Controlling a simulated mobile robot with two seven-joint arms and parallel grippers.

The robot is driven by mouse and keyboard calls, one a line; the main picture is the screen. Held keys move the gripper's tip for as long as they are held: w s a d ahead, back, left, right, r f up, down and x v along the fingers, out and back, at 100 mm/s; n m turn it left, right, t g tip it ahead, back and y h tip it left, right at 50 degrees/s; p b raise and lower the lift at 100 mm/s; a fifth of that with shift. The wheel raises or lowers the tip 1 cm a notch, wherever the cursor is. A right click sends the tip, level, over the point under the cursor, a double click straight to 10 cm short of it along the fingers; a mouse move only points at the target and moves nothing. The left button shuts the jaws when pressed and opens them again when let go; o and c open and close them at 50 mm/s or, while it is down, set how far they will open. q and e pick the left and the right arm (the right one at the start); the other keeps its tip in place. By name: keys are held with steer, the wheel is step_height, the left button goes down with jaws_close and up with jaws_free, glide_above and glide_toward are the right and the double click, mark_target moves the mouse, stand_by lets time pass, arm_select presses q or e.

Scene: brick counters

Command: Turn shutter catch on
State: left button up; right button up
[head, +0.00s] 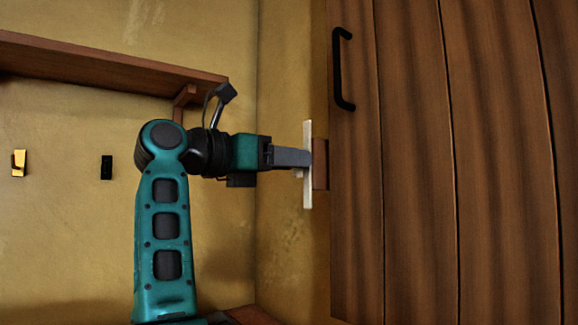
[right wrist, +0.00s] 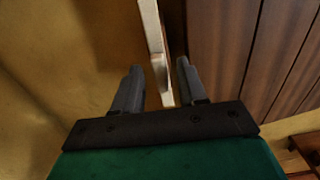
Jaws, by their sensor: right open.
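The shutter catch appears as a long, thin white bar (head: 308,190) standing upright in the head view, beside a small wooden block (head: 320,164) at the shutter's left edge. The brown plank shutter (head: 415,170) carries a black handle (head: 340,70). My right gripper (head: 304,158) reaches the middle of the bar from the left. In the right wrist view its fingers (right wrist: 159,65) are apart, with the white bar (right wrist: 150,25) running between them. I cannot tell whether a finger touches the bar. My left gripper is not in view.
A wooden shelf (head: 100,65) runs along the yellow wall at the upper left, above my right arm. A brass-coloured plate (head: 19,163) and a black plate (head: 106,167) are on that wall. The wall below the catch is clear.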

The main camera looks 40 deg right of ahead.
steer(key=shift+d, duration=0.3)
steer(key=shift+c, duration=0.3)
jaws_close()
